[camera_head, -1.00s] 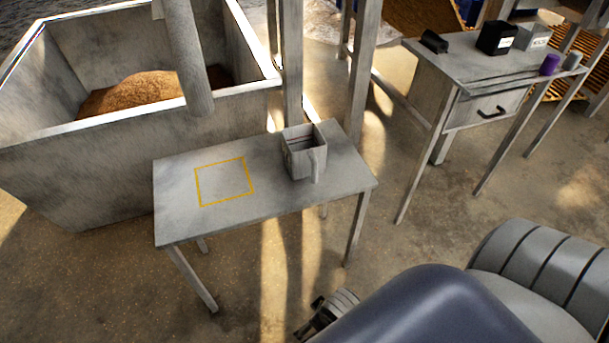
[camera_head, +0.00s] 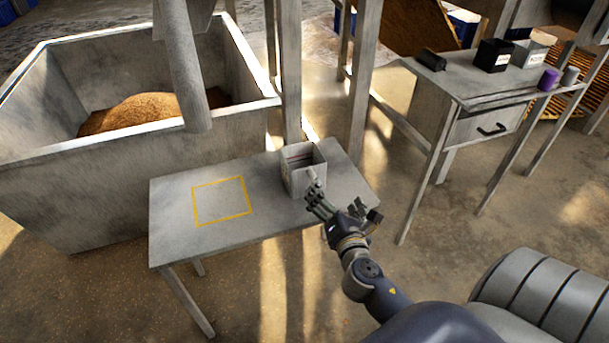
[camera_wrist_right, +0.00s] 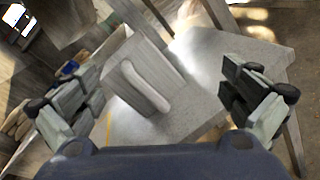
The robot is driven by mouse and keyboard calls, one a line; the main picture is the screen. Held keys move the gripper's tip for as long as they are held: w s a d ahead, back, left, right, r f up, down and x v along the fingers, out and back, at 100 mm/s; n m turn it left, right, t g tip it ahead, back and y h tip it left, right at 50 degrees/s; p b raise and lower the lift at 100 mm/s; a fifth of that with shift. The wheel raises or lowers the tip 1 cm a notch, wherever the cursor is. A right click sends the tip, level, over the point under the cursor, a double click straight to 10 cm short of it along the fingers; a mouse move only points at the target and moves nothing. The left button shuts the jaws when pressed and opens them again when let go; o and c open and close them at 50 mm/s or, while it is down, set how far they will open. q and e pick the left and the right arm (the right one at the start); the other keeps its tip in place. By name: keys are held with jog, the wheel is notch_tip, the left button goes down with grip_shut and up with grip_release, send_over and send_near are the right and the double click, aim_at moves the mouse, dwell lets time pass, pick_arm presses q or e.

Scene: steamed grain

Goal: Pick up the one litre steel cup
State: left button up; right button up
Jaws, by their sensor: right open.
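The square grey steel cup (camera_head: 298,181) stands upright on the right part of a small metal table (camera_head: 268,214), its open top facing up. My right gripper (camera_head: 341,201) is open and empty at the table's front right edge, just in front of the cup. One finger overlaps the cup's handle side in the head view, and I cannot tell whether it touches. In the right wrist view the cup (camera_wrist_right: 128,91) and its upright handle (camera_wrist_right: 146,84) lie ahead between the spread fingers, closer to the left one. My left gripper is not in view.
A yellow square outline (camera_head: 222,216) marks the table's clear left part. A large metal bin (camera_head: 118,154) with grain stands behind, with a vertical pipe (camera_head: 181,80) above its front edge. Metal posts (camera_head: 364,80) rise behind the table. A second table (camera_head: 462,78) holds small containers at right.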

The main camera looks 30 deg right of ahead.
aim_at(313, 176)
jog(key=w+n, duration=0.1)
jog(key=n, duration=0.1)
jog(key=n+t+y, duration=0.1)
jog(key=n, duration=0.1)
jog(key=w+a+n+t+y, duration=0.1)
jog(key=n, duration=0.2)
jog(key=shift+w+a+r, duration=0.1)
jog(key=shift+w+r, duration=0.1)
jog(key=shift+w, duration=0.1)
jog(key=shift+w+a+n+y, duration=0.2)
jog(key=shift+w+n+y, duration=0.1)
jog(key=shift+n, duration=0.9)
jog(key=x, duration=0.5)
jog(key=shift+w+a, duration=0.1)
jog(key=shift+w, duration=0.1)
jog(key=x, duration=0.4)
jog(key=shift+w+a+r+p, duration=0.2)
jog(key=shift+w+r+p, duration=0.15)
jog(key=shift+p, duration=0.05)
jog(key=shift+w+d, duration=0.1)
jog(key=shift+w, duration=0.3)
jog(key=c, duration=1.7)
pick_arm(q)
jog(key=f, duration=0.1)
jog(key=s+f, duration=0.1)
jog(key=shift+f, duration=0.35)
pick_arm(e)
jog(key=shift+r, duration=0.1)
jog(key=shift+c, duration=0.6)
